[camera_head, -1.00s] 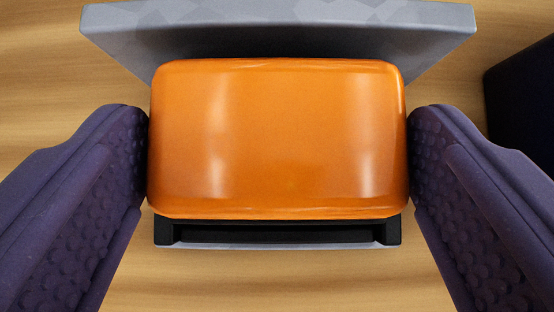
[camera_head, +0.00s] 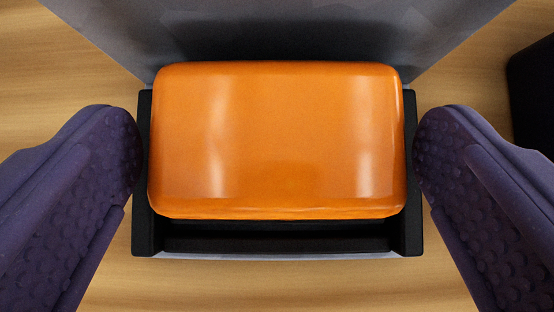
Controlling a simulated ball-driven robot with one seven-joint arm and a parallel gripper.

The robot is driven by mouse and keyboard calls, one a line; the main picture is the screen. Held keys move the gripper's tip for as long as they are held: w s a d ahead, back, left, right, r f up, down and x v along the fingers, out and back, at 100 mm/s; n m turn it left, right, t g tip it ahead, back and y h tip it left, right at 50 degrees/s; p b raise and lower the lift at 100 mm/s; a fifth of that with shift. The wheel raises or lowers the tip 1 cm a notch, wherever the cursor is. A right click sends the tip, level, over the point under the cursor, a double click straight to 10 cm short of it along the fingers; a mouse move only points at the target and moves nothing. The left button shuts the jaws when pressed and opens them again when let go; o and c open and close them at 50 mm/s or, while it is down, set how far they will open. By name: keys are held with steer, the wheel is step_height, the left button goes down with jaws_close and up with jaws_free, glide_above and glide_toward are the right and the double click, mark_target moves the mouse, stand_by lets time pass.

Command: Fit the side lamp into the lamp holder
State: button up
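The side lamp (camera_head: 277,140) is a glossy orange rounded block in the middle of the picture. It sits over the lamp holder (camera_head: 278,244), a black frame whose side walls show left and right of the lamp and whose near edge shows below it. I cannot tell from above how deep the lamp sits in the frame. My gripper (camera_head: 278,150) has a dark purple finger on each side of the lamp. A narrow gap shows between each finger and the lamp's sides, so the fingers look just opened around it.
A grey panel (camera_head: 277,28) rises behind the lamp and holder at the top. A dark block (camera_head: 535,95) stands at the upper right edge. Bare wooden surface (camera_head: 277,287) shows below and to the sides.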

steer(key=p+v, duration=0.3)
steer(key=v, duration=0.4)
steer(key=shift+s+r, duration=0.3)
